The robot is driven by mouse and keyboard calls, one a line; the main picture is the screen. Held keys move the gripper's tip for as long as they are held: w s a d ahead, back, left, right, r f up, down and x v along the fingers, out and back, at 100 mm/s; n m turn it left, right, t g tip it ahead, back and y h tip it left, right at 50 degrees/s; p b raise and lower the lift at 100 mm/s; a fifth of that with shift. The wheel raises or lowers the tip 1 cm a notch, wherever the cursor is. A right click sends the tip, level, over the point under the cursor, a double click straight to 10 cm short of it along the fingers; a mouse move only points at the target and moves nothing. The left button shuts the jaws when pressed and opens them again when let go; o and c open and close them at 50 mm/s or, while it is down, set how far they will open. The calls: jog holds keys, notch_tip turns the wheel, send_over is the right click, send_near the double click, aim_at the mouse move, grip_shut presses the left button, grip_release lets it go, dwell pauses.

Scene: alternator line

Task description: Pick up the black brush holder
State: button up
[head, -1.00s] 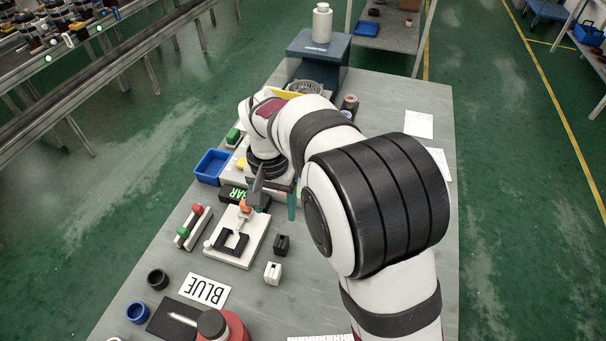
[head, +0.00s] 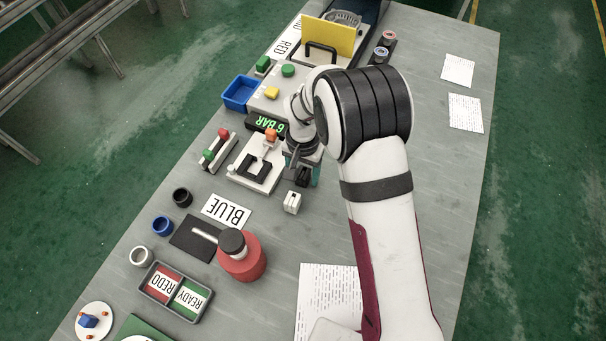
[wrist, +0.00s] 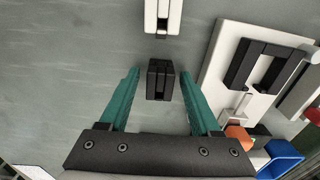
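The black brush holder (head: 302,177) is a small slotted block standing on the grey table, partly hidden by my gripper in the head view. In the wrist view the black brush holder (wrist: 160,80) lies between the two teal fingers, with a gap on each side. My gripper (wrist: 160,73) is open and empty. In the head view a teal finger shows beside the holder. I cannot tell exactly how high the fingertips are above the table.
A white brush holder (head: 292,202) stands just in front of the black one. A white fixture plate (head: 247,180) with a black U-shaped part and an orange-topped clamp lies to the left. A red round object (head: 241,262) stands nearer. The table to the right is mostly clear.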

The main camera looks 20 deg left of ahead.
grip_shut()
